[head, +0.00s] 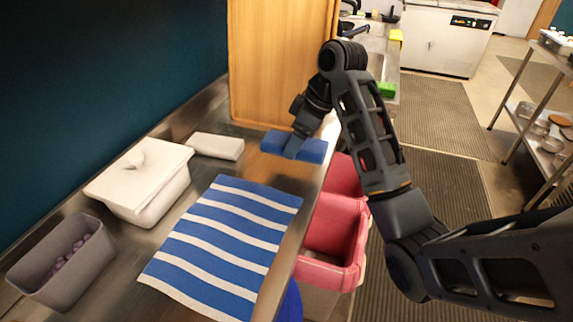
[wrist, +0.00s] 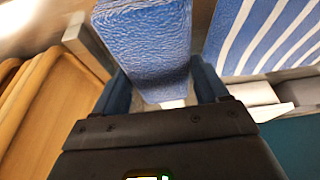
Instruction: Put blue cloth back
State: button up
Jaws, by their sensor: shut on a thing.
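The blue cloth (head: 273,143) is a folded, oblong block near the far end of the steel counter, in front of the wooden board. My gripper (head: 294,146) is shut on its middle from above. In the wrist view the blue cloth (wrist: 145,40) has a rough, towel-like surface and sits between the two fingers of my gripper (wrist: 163,85). Whether its underside touches the counter cannot be told. A blue and white striped cloth (head: 222,243) lies flat on the counter, nearer than the blue cloth.
A white folded block (head: 215,146) lies left of the blue cloth. A lidded white container (head: 140,180) and a grey bin (head: 62,262) with purple items stand along the wall. The wooden board (head: 280,60) stands behind. Red bins (head: 330,240) are below the counter's right edge.

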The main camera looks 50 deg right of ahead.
aim_at(287, 170)
jog(key=shift+w+a+f+p, duration=0.25)
jog(key=shift+w+a+f, duration=0.15)
jog(key=shift+w, duration=0.15)
jog(key=shift+w+a+f+p, duration=0.25)
jog(key=shift+w+f, duration=0.1)
jog(key=shift+w, duration=0.2)
jog(key=shift+f, duration=2)
jog(key=shift+f, duration=0.15)
jog(key=o, duration=1.2)
jog(key=p+v, duration=0.3)
jog(key=v, duration=0.8)
jog(key=shift+w+r+p, duration=0.15)
jog(key=shift+r+p, duration=0.1)
jog(key=shift+p, duration=0.1)
jog(key=shift+s+r+p, duration=0.25)
jog(key=shift+r+p, duration=0.15)
jog(key=shift+p, duration=0.05)
